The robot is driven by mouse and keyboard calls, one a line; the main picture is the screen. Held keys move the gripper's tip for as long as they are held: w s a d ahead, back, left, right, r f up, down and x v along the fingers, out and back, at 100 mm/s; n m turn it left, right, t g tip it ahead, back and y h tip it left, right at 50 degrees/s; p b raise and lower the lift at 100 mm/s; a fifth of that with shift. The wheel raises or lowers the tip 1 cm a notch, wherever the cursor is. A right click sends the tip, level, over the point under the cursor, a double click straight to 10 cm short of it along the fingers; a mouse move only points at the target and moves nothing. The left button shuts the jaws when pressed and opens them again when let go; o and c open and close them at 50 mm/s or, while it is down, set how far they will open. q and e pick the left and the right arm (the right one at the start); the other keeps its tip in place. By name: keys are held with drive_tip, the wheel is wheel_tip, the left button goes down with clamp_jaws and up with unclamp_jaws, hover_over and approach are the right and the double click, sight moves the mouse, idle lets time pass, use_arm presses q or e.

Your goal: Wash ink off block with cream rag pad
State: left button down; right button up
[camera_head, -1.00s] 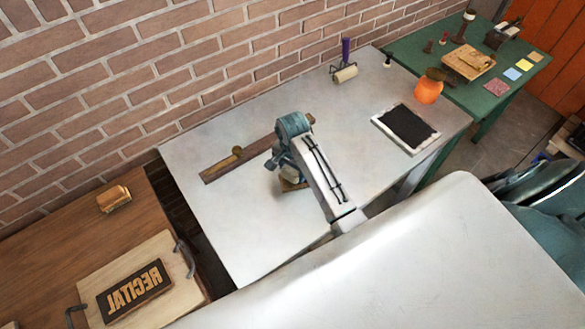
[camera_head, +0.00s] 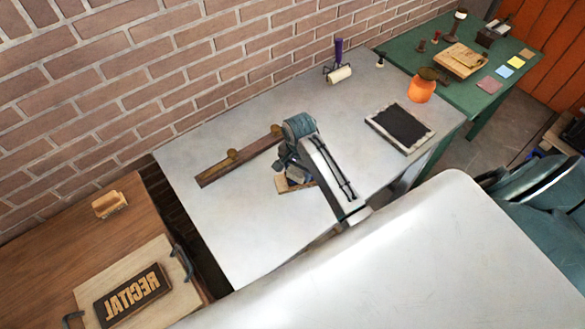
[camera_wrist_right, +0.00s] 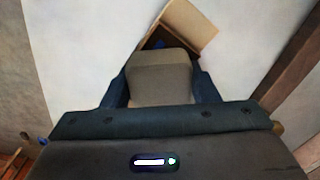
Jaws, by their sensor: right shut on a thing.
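My right gripper (camera_head: 290,168) is over the middle of the pale table, pointing down. It is shut on the cream rag pad (camera_wrist_right: 160,75), which fills the space between the fingers in the right wrist view. A small wooden block (camera_head: 292,185) lies on the table right under and beside the pad. In the right wrist view, the block (camera_wrist_right: 190,25) shows a tan side, a dark part and a small blue spot past the pad. The pad overlaps part of the block; I cannot tell whether they touch. My left gripper is not in view.
A long wooden bar with two knobs (camera_head: 215,170) lies left of the gripper. A RECITAL plate (camera_head: 133,295) is on the brown bench. The table's front left is clear.

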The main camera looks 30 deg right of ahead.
sight(288, 171)
drive_tip(key=shift+s+d+f, duration=0.1)
drive_tip(key=shift+s+d, duration=0.15)
drive_tip(key=shift+d, duration=0.55)
drive_tip(key=shift+s+d+f, duration=0.1)
drive_tip(key=shift+s+d, duration=0.1)
drive_tip(key=shift+d, duration=0.55)
drive_tip(key=shift+s+d+r, duration=0.1)
drive_tip(key=shift+d, duration=0.5)
drive_tip(key=shift+s+d+r, duration=0.1)
drive_tip(key=shift+d, duration=0.45)
drive_tip(key=shift+s+d+f, duration=0.1)
drive_tip(key=shift+d+f, duration=0.1)
drive_tip(key=shift+w+a+r, duration=0.1)
drive_tip(key=shift+w+a, duration=0.15)
drive_tip(key=shift+a, duration=0.8)
drive_tip(key=shift+w+a+r, duration=0.1)
drive_tip(key=shift+w+a, duration=0.2)
drive_tip(key=shift+a, duration=0.7)
drive_tip(key=shift+w+a, duration=0.25)
drive_tip(key=shift+a, duration=0.8)
drive_tip(key=shift+w+a+f, duration=0.1)
drive_tip(key=shift+w+a, duration=0.1)
drive_tip(key=shift+a, duration=0.5)
drive_tip(key=shift+w+a+f, duration=0.1)
drive_tip(key=shift+w+a, duration=0.05)
drive_tip(key=shift+a, duration=0.5)
drive_tip(key=shift+r, duration=3.1)
